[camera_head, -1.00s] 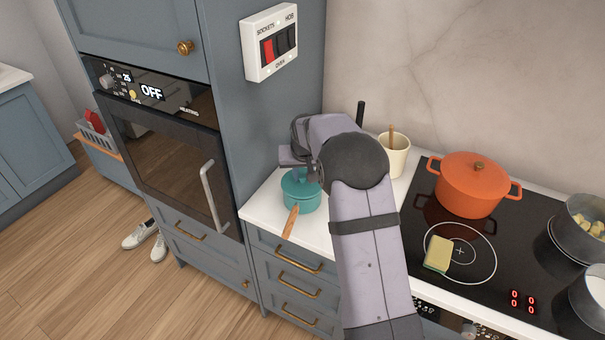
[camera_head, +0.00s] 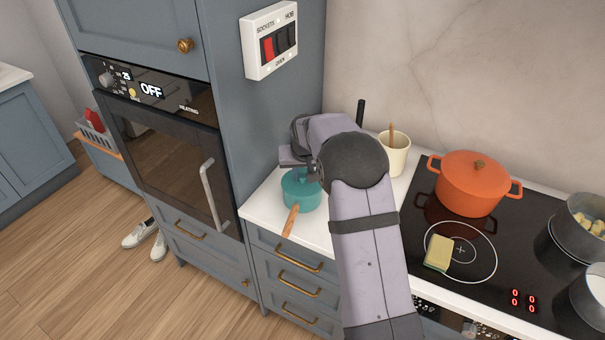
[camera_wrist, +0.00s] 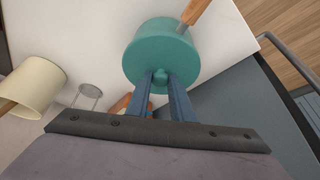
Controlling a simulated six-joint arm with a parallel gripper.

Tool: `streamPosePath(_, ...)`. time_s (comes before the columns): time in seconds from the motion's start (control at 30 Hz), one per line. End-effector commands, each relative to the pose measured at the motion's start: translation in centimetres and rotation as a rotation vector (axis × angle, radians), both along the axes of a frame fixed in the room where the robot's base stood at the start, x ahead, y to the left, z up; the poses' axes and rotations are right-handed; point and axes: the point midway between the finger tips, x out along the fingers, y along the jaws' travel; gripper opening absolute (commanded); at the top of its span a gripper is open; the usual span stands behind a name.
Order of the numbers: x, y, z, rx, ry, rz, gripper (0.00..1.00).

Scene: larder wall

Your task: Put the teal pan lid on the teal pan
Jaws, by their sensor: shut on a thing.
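The teal pan (camera_head: 300,199) stands on the white worktop left of the hob, its wooden handle (camera_head: 290,220) pointing to the front. In the wrist view, the teal pan lid (camera_wrist: 150,62) covers the top of the pan (camera_wrist: 163,30), with no clear gap between them. My gripper (camera_wrist: 162,79) is shut on the small teal knob (camera_wrist: 160,74) of the lid, one finger on each side. In the head view, my gripper (camera_head: 299,170) is directly above the pan, and my arm hides part of the lid.
A cream utensil pot (camera_head: 393,155) stands behind my arm, to the right. An orange casserole (camera_head: 470,186) and a sponge (camera_head: 438,252) are on the black hob (camera_head: 490,235). The tall oven cabinet (camera_head: 265,120) rises close to the pan's left.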

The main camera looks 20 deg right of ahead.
Motion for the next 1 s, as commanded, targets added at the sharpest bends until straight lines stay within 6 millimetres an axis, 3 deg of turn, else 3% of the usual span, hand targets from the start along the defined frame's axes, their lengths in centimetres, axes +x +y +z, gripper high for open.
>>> streamPosePath(0.17,0.01,0.0,0.04,0.0,-0.001,0.0,0.0)
streamPosePath(0.2,0.01,0.0,0.04,0.0,-0.001,0.0,0.23)
streamPosePath(0.3,0.01,0.0,0.04,0.0,-0.001,0.0,0.42)
streamPosePath(0.5,0.01,0.0,0.03,0.0,0.0,0.0,0.42)
streamPosePath(0.6,-0.02,0.0,-0.01,0.0,0.001,0.0,0.61)
streamPosePath(1.0,0.0,0.0,0.3,0.0,0.0,0.0,0.61)
